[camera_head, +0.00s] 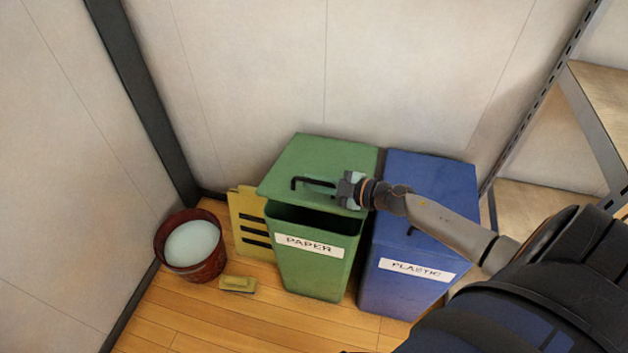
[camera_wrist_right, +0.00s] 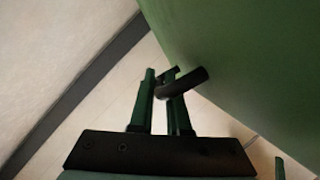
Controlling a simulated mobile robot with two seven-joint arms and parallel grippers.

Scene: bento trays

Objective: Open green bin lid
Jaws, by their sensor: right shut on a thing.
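The green bin (camera_head: 318,268) with the PAPER label stands against the back wall. Its green lid (camera_head: 318,157) is partly raised, and a dark gap shows between lid and bin front. A black handle (camera_head: 296,181) is on the lid. My right gripper (camera_head: 322,187) reaches in from the right and is shut on this handle. In the right wrist view the fingers (camera_wrist_right: 167,88) close around the black handle (camera_wrist_right: 186,82), beside the green lid surface (camera_wrist_right: 245,60). My left gripper is not in view.
A blue PLASTIC bin (camera_head: 400,290) stands right beside the green bin, under my right arm. A dark red bucket (camera_head: 190,265), a yellow sponge (camera_head: 238,284) and a yellow panel (camera_head: 250,222) are at the left. A metal shelf (camera_head: 590,130) stands at the right.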

